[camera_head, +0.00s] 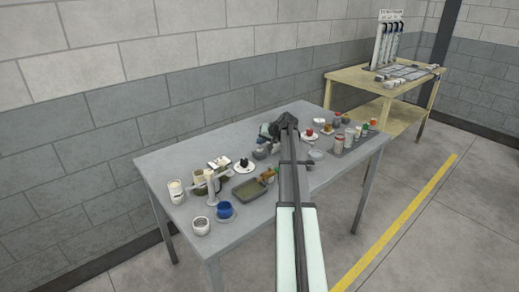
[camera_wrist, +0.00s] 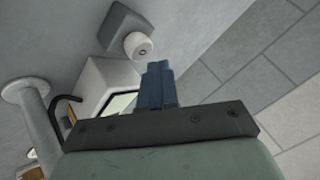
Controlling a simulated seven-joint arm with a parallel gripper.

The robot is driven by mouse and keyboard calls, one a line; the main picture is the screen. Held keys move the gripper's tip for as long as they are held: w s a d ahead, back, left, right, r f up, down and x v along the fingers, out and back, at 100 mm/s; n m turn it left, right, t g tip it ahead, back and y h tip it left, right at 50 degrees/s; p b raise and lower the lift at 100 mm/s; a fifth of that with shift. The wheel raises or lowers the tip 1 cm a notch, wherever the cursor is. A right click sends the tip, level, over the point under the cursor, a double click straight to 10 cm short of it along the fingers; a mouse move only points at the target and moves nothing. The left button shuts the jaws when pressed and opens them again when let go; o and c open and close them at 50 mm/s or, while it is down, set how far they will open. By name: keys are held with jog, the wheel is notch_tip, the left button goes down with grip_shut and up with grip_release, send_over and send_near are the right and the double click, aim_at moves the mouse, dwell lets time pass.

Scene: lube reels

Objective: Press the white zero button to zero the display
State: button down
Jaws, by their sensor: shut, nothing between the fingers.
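My gripper (camera_wrist: 157,68) is shut and empty, its blue-grey fingers together. In the head view, my arm and gripper (camera_head: 286,123) largely hide this spot at the table's back.
The grey table (camera_head: 165,153) holds a shallow tray (camera_head: 249,189), a blue cup (camera_head: 225,211), white jars (camera_head: 201,226) and small containers at right. In the wrist view, a pale post (camera_wrist: 36,120) stands left of the housing. A wooden bench (camera_head: 350,77) stands behind right.

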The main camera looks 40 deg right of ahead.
aim_at(261, 148)
jog(key=shift+r, duration=2.5)
